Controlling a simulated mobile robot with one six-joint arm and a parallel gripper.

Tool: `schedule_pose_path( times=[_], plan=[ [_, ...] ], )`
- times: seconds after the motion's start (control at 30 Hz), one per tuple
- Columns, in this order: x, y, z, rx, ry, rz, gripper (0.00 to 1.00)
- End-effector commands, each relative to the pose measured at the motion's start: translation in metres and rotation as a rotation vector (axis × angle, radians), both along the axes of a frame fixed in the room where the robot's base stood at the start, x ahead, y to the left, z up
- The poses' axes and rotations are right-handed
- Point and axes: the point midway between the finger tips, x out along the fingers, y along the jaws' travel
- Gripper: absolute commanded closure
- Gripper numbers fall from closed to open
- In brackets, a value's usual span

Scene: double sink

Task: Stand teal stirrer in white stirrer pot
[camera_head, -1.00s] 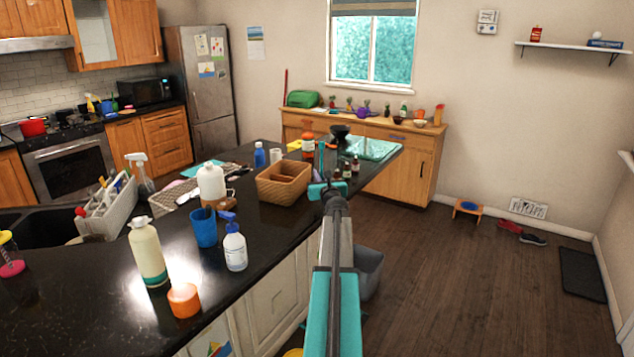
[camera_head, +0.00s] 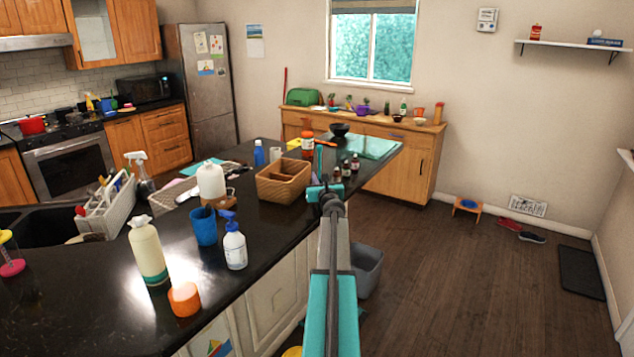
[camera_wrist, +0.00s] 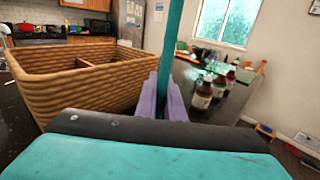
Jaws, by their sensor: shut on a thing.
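My gripper (camera_wrist: 170,98) is shut on the teal stirrer (camera_wrist: 174,42), which stands up nearly vertical between the purple fingers in the wrist view. Its lower end is hidden by the gripper. In the head view the stirrer (camera_head: 319,158) shows as a thin upright stick above my gripper (camera_head: 325,187), near the counter's right edge. A small white pot (camera_head: 275,154), which looks like the stirrer pot, stands farther back on the counter beside a blue bottle. I cannot see into it.
A wicker basket (camera_head: 284,182) is close on the left of my gripper. Small brown bottles (camera_head: 346,169) stand just right and behind. A white jug (camera_head: 211,182), blue cup (camera_head: 203,226) and pump bottle (camera_head: 235,245) stand nearer.

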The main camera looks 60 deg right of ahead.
Motion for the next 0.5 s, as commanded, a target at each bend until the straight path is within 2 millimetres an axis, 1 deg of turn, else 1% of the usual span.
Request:
schedule_pose_path(
  times=[0.03,0.13,0.5],
  plan=[
    [0.0001,0.0000,-0.0055,0.001,0.001,0.000,1.00],
    [0.0002,0.0002,-0.0101,0.000,0.001,0.001,1.00],
    [0.0004,0.0004,-0.0121,0.000,0.000,0.001,1.00]
  ],
)
